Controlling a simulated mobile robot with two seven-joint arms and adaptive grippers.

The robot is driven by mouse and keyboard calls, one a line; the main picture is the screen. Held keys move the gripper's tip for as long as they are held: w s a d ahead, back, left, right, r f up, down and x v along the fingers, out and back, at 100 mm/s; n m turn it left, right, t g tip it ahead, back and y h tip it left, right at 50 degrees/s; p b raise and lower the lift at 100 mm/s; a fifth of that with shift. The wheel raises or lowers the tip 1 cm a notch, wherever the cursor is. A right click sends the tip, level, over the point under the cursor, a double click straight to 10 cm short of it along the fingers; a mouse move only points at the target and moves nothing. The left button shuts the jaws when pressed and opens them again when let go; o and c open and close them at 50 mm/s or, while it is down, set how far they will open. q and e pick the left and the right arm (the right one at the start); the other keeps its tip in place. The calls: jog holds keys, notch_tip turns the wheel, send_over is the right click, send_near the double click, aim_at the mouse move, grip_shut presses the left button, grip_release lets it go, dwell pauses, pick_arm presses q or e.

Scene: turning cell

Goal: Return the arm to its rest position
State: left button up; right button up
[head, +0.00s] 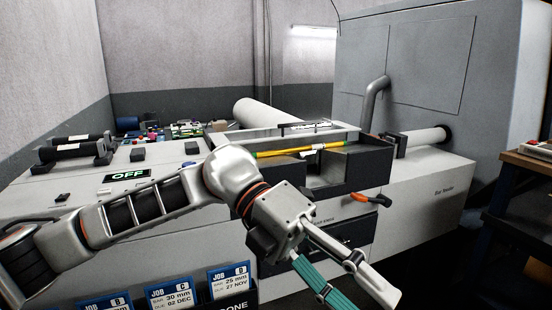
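My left arm (150,204) comes in from the left and reaches across the front of the machine. Its wrist is near the middle of the head view. My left gripper (367,298) points down and to the right, in front of the machine's lower front. Its two fingers stand apart, one with a teal pad, and I see nothing between them. The tip of the teal finger is at the picture's lower edge. My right arm and gripper do not show.
A yellow-and-green bar (292,151) lies across the dark open tray (372,161) behind my wrist. An orange-handled part (371,199) sticks out below the tray. Blue job cards (170,294) stand below my forearm.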

pick_arm(q)
jog(key=w+r+n+t+h, duration=0.2)
jog(key=w+n+t+h, duration=0.4)
jog(key=w+n+h, duration=0.5)
jog(key=w+a+f+n+t+y, duration=0.3)
jog(key=w+a+f+n+t, duration=0.15)
jog(key=f+n+t, duration=0.45)
jog(key=w+a+f+n+t+y, duration=0.3)
jog(key=a+f+n+t, duration=0.3)
jog(key=f+n+t, duration=0.35)
jog(key=s+a+f+n+y, duration=0.2)
jog(key=a+f+n+y, duration=0.3)
jog(key=f, duration=0.5)
jog(key=s+a+f+n+y, duration=0.2)
jog(key=a+f+n+y, duration=0.3)
jog(key=f, duration=0.5)
jog(key=s+a+f+n+g+y, duration=0.1)
jog(key=s+a+f+g, duration=0.1)
jog(key=s+a+f, duration=0.3)
jog(key=s+a+f+n+g+y, duration=0.1)
jog(key=s+a+f+g, duration=0.2)
jog(key=s+f, duration=0.6)
jog(key=a+f, duration=0.1)
jog(key=a, duration=0.1)
jog(key=shift+s+a+f+y, duration=0.25)
jog(key=shift+a+f+y, duration=0.05)
jog(key=shift+f+y, duration=0.1)
